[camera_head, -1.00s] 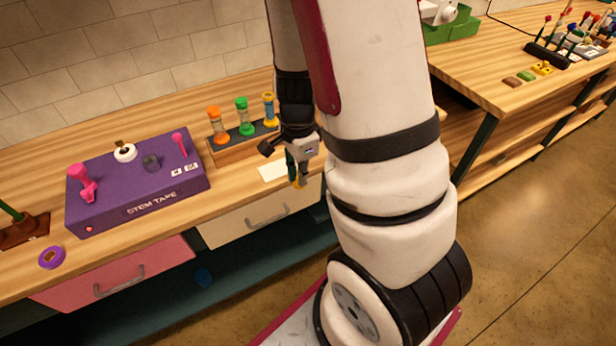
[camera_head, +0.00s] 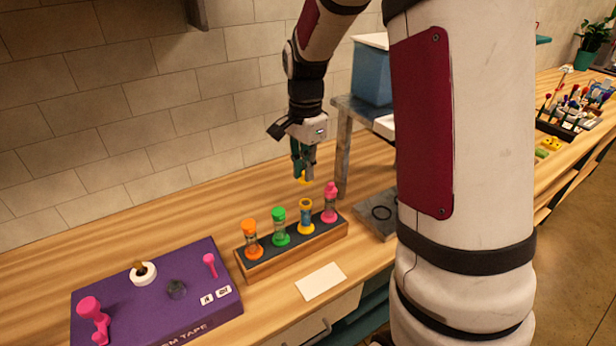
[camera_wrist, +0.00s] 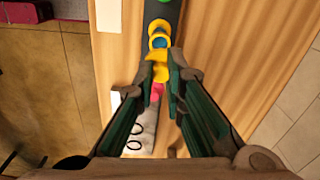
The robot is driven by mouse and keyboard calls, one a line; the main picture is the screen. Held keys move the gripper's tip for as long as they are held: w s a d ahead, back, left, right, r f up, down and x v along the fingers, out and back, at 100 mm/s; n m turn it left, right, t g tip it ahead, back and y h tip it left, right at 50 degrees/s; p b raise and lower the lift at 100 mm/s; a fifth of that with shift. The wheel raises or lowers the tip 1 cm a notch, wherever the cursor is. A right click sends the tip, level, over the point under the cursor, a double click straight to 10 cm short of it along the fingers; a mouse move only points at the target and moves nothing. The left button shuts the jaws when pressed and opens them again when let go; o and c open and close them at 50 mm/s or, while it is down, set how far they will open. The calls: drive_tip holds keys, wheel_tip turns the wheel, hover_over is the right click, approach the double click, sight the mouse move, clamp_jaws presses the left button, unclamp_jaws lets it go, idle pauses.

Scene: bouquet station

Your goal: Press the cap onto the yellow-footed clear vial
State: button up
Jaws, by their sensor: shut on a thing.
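My gripper (camera_head: 304,170) is shut on a small yellow cap (camera_head: 304,180), which also shows between the fingertips in the wrist view (camera_wrist: 158,66). The yellow-footed clear vial (camera_head: 306,216) stands upright in a rack, with a yellow ring around its top and blue inside. In the wrist view the vial (camera_wrist: 158,33) appears just beyond the cap. In the head view the cap hangs above the vial, apart from it. The exact sideways offset is hard to tell.
The wooden rack (camera_head: 290,262) also holds orange (camera_head: 252,241), green (camera_head: 279,228) and pink (camera_head: 330,205) vials. A white card (camera_head: 320,282) lies in front. A purple stem tape box (camera_head: 200,262) stands left. A metal stand (camera_head: 343,155) rises behind right.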

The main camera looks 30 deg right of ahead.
wheel_tip(320, 180, down, 6)
drive_tip(key=b, duration=0.1)
drive_tip(key=shift+b, duration=0.35)
drive_tip(key=shift+f, duration=0.2)
idle(2.6)
drive_tip(key=o, duration=0.8)
drive_tip(key=shift+o, duration=0.5)
drive_tip(key=o, duration=0.4)
drive_tip(key=shift+c, duration=0.2)
drive_tip(key=shift+r+p, duration=1.2)
drive_tip(key=shift+r, duration=2.3)
